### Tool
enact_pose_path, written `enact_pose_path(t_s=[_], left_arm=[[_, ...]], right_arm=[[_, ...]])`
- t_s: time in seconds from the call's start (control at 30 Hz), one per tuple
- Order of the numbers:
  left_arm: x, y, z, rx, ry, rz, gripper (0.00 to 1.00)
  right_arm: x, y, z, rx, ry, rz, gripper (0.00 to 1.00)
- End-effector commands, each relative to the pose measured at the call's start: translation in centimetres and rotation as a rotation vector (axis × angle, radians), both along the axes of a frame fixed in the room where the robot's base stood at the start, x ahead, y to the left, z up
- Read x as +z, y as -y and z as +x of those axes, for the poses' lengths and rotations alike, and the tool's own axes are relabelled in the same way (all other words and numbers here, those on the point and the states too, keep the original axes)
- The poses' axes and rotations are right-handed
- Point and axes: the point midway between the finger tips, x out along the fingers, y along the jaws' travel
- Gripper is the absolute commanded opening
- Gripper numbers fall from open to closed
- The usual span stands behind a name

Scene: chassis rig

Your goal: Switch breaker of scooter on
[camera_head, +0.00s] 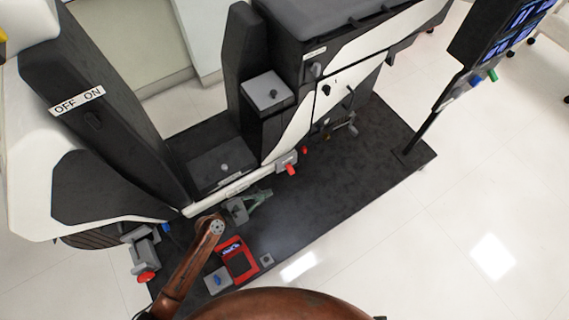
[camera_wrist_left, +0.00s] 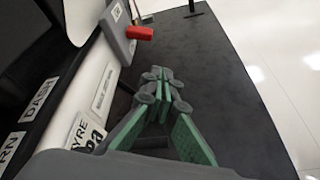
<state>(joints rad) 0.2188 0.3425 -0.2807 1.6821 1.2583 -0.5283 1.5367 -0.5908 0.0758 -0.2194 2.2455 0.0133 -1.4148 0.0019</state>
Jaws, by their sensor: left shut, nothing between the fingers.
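The black and white scooter (camera_head: 292,132) stands on a dark mat. A grey box with a red lever (camera_head: 290,168) sits low on its side, possibly the breaker; the red lever also shows in the left wrist view (camera_wrist_left: 139,33), sticking out to the right of the grey box (camera_wrist_left: 117,32). An OFF ON label (camera_head: 77,101) is on the scooter's front panel. My left gripper (camera_head: 266,193) is shut and empty, beside the scooter's lower side, nearer than the red lever and apart from it. Its green-padded fingers (camera_wrist_left: 165,85) meet in the left wrist view. My right gripper is out of view.
Another grey unit with a red knob (camera_head: 146,276) is at the lower left. A red-framed device (camera_head: 237,260) lies near my left arm. A screen stand (camera_head: 433,115) rises at the right. The dark mat (camera_head: 345,185) right of the gripper is clear.

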Motion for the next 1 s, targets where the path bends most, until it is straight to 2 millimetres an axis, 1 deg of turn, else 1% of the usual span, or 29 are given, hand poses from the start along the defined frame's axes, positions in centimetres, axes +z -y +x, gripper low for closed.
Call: enact_pose_path(t_s=[0.03, 0.13, 0.47, 0.57, 0.73, 0.9, 1.0], left_arm=[[0.2, -0.1, 0.9, 0.025, -0.021, -0.038, 0.0], [0.5, -0.1, 1.8, 0.055, -0.044, -0.084, 0.0], [0.5, 0.4, 2.0, 0.051, -0.045, -0.089, 0.0], [0.3, 0.7, 2.2, 0.051, -0.046, -0.089, 0.0], [-0.5, 2.1, 3.5, 0.05, -0.046, -0.089, 0.0], [-1.4, 3.7, 5.3, 0.054, -0.046, -0.089, 0.0], [-2.0, 4.9, 6.4, 0.053, -0.046, -0.088, 0.0]], right_arm=[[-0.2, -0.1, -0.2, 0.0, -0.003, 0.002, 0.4], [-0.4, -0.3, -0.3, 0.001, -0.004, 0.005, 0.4], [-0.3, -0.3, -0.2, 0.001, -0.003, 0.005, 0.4], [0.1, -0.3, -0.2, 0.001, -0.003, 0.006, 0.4], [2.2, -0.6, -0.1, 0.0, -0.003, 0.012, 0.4], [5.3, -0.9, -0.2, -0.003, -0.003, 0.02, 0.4], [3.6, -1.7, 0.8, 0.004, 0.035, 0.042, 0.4]])
